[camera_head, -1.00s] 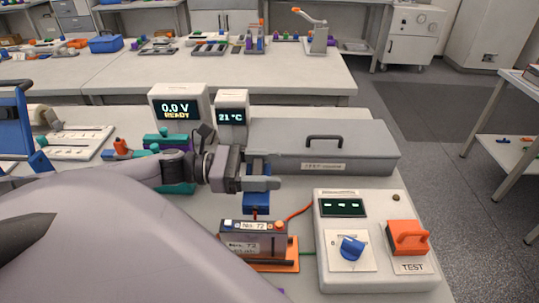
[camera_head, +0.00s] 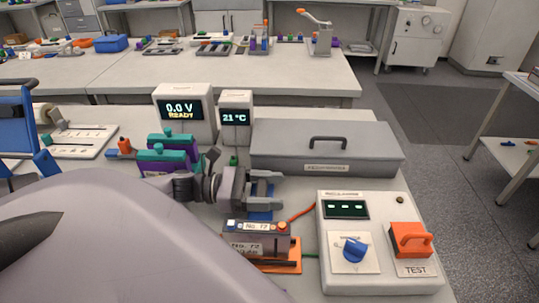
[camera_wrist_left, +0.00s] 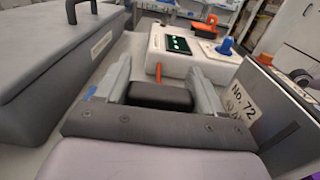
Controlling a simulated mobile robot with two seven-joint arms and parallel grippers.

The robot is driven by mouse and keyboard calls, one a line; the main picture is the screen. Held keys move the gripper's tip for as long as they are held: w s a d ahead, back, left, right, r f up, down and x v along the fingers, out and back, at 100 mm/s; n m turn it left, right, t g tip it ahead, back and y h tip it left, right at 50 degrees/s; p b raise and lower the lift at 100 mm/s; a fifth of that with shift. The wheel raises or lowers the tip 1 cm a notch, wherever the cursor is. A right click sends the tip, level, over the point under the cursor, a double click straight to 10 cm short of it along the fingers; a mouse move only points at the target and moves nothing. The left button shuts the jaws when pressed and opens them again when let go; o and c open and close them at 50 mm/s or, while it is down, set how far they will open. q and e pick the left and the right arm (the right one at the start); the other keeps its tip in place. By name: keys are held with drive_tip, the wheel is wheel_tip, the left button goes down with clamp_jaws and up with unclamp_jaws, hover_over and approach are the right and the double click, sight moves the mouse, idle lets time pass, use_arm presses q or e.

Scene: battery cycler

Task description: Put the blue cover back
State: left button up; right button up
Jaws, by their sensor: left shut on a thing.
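My left gripper (camera_head: 268,190) is shut on the blue cover (camera_head: 260,214), which shows between and just below its fingers. It is low, just beyond the far side of the battery labelled No. 72 (camera_head: 255,245). That battery sits upright in an orange holder (camera_head: 285,267). In the left wrist view, the gripper (camera_wrist_left: 160,88) has a dark block between its fingers and the battery (camera_wrist_left: 255,100) to its right. Whether the cover touches the battery or the table cannot be told. My right gripper is not in view.
A control box (camera_head: 375,275) with a blue knob (camera_head: 354,248) and an orange TEST switch (camera_head: 410,238) stands to the right. A grey lidded case (camera_head: 365,150) lies behind the gripper. Two displays (camera_head: 184,118) and teal-topped purple blocks (camera_head: 168,160) stand at the back left.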

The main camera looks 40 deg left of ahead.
use_arm(q)
drive_tip(key=shift+f+b, duration=0.45)
drive_tip(key=o, duration=1.2)
drive_tip(key=shift+s+a, duration=0.1)
drive_tip(key=shift+v, duration=3.5)
drive_tip(key=shift+r, duration=0.1)
